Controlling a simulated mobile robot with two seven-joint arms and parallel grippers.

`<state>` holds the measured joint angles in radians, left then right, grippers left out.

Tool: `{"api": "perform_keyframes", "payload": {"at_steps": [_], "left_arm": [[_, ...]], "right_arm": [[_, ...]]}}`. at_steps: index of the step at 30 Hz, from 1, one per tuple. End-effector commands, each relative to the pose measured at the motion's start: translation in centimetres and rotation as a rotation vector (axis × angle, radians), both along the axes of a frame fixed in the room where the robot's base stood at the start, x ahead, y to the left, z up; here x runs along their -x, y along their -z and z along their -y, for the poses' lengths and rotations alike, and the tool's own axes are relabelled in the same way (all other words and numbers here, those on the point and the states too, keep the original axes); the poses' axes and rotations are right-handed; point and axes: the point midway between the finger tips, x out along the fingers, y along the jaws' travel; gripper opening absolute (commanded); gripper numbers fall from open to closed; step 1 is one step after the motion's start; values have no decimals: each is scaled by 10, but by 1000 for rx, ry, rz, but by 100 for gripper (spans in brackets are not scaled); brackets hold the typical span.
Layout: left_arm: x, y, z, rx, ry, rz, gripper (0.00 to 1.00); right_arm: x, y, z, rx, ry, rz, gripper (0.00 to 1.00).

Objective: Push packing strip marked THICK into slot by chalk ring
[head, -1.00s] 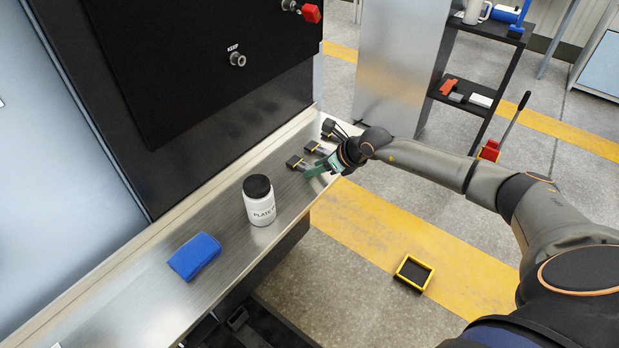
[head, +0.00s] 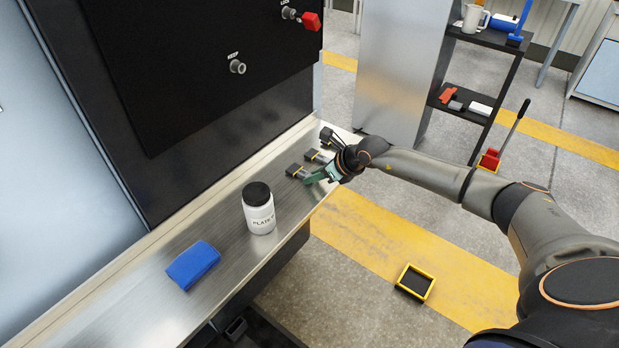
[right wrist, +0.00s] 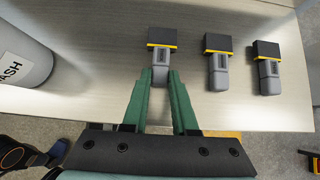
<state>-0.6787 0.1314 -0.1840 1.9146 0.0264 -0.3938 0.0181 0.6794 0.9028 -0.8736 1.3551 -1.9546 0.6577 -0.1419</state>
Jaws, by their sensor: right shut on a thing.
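Three small grey pieces with black blocks and yellow bands stand in a row near the far end of the metal ledge. My right gripper (head: 309,178), with green fingers, is at the piece nearest the bottle (head: 293,169). In the right wrist view the fingers (right wrist: 163,80) are shut on the grey part of this piece (right wrist: 160,55), with its black block beyond the tips. The middle piece (right wrist: 218,62) and the right piece (right wrist: 268,67) stand free beside it. I cannot read THICK on any piece. I see no slot or chalk ring. My left gripper is not in view.
A white bottle with a black lid (head: 258,212) and a folded blue cloth (head: 193,265) are on the ledge (head: 225,240). A dark panel with knobs (head: 237,67) rises behind it. A yellow-edged black tray (head: 414,283) lies on the floor.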

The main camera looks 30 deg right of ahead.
Motion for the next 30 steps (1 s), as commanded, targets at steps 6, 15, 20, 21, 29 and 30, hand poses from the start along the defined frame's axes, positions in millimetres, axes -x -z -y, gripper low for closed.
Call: {"api": "perform_keyframes", "payload": {"at_steps": [6,15,20,21,29,30], "left_arm": [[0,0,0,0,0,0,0],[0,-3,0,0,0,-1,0],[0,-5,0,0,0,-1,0],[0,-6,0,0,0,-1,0],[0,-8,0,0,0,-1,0],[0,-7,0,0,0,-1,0]], "right_arm": [[0,0,0,0,0,0,0],[0,-3,0,0,0,0,0],[0,-5,0,0,0,0,0],[0,-6,0,0,0,0,0],[0,-8,0,0,0,0,0],[0,-8,0,0,0,0,0]]}}
